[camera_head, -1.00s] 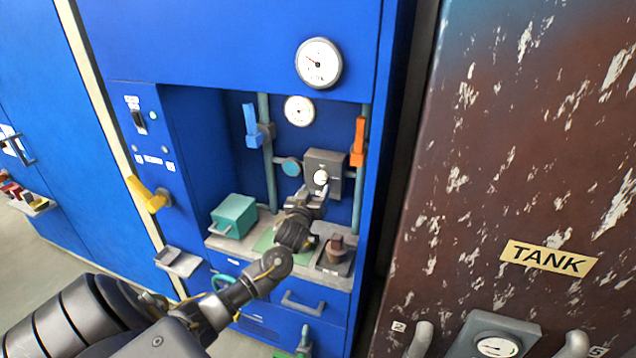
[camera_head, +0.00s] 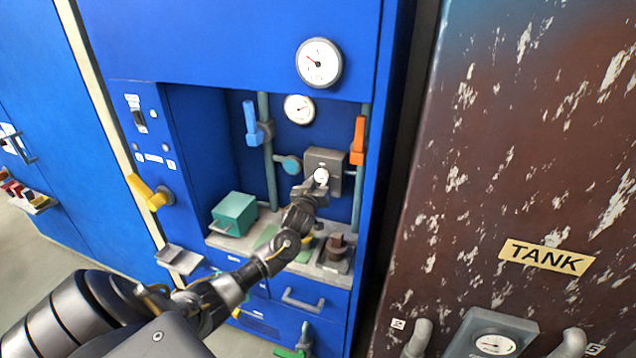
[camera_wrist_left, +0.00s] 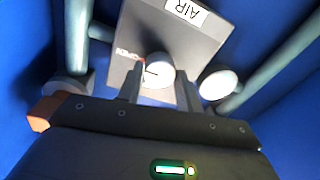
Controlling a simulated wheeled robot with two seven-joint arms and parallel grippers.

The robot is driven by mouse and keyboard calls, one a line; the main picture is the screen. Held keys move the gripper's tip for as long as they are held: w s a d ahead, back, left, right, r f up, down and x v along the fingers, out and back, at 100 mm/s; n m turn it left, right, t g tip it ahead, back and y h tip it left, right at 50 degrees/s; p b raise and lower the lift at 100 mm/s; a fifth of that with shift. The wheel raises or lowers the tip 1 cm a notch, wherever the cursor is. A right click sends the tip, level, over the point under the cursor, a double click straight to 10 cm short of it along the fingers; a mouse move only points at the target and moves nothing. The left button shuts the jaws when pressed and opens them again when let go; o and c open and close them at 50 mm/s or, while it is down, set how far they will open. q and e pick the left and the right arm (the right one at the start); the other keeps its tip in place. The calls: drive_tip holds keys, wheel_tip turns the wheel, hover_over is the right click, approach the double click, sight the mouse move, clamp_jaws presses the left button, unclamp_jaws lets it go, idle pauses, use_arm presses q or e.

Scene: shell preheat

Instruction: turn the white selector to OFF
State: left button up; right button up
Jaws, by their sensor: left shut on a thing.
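The white selector (camera_head: 320,175) is a round knob on the front of a grey box (camera_head: 326,160) in the blue cabinet's recess. In the left wrist view the selector (camera_wrist_left: 158,70) has a dark pointer line, and the box (camera_wrist_left: 185,35) carries an AIR label. My right gripper is not in view.
Blue (camera_head: 251,122) and orange (camera_head: 358,140) lever handles sit on pipes either side of the box. A teal box (camera_head: 234,214) and a dark-knobbed device (camera_head: 336,252) stand on the shelf below. Two gauges are above. A brown tank (camera_head: 520,150) stands at right.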

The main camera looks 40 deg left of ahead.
use_arm(q)
drive_tip(key=shift+n, duration=0.3)
drive_tip(key=n+p, duration=0.1)
drive_tip(key=n, duration=0.1)
drive_tip(key=shift+r+n, duration=0.1)
drive_tip(key=shift+n, duration=0.3)
drive_tip(key=n+p, duration=0.2)
drive_tip(key=n, duration=0.3)
drive_tip(key=shift+r, duration=0.1)
drive_tip(key=n+p, duration=0.1)
drive_tip(key=n, duration=0.1)
drive_tip(key=n+p, duration=0.1)
drive_tip(key=n, duration=0.2)
drive_tip(key=shift+g+h, duration=0.3)
drive_tip(key=shift+h, duration=0.1)
drive_tip(key=shift+n+h+p, duration=0.3)
drive_tip(key=shift+n+p, duration=0.6)
drive_tip(key=shift+n, duration=1)
drive_tip(key=o, duration=1)
drive_tip(key=shift+a, duration=0.1)
drive_tip(key=shift+c, duration=0.2)
